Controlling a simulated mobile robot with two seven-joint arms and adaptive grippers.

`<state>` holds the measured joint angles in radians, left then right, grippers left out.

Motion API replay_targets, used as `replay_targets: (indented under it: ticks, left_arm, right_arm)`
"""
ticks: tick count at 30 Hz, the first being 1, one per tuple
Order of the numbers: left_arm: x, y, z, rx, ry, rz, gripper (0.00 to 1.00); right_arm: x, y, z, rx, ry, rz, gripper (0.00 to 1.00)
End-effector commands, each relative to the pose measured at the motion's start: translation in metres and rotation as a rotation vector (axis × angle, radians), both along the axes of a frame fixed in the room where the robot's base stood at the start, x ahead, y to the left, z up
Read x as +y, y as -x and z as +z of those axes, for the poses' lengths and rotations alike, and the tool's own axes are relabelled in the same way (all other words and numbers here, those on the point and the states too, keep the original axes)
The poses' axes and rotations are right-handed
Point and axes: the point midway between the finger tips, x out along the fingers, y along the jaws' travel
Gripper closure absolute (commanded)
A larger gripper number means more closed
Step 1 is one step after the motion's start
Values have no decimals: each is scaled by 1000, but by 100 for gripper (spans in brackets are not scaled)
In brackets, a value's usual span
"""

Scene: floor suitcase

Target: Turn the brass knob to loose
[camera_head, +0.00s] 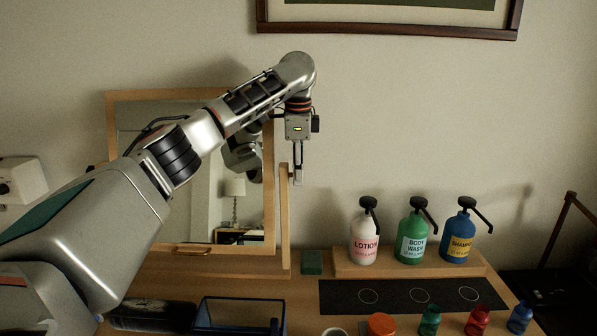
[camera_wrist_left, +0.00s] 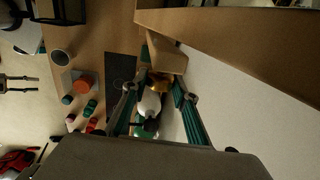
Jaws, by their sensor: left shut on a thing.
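A wood-framed tilting mirror (camera_head: 190,95) stands on the dresser, with a wooden side post (camera_head: 285,220) at its right. The brass knob (camera_wrist_left: 158,82) shows in the left wrist view beside the top of the post, between my fingers. My left gripper (camera_head: 298,178) points down at the post's upper end; in the left wrist view its fingers (camera_wrist_left: 160,93) sit on either side of the knob and are shut on it. In the head view the fingers hide the knob. My right gripper is not in view.
Lotion (camera_head: 364,240), body wash (camera_head: 415,240) and shampoo (camera_head: 460,238) pump bottles stand on a wooden riser (camera_head: 345,268) to the right. A dark mat (camera_head: 340,298), several small bottles and a blue tray (camera_head: 240,302) lie in front. The wall is close behind.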

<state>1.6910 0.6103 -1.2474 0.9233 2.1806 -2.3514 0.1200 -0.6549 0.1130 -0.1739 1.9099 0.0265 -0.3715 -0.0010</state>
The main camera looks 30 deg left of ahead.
Motion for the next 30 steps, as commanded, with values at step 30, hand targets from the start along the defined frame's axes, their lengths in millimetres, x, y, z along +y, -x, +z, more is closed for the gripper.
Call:
replay_targets:
  ticks: [30]
  left_arm:
    - [-6,10,91,-4,0,3,56]
  right_arm:
    - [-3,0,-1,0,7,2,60]
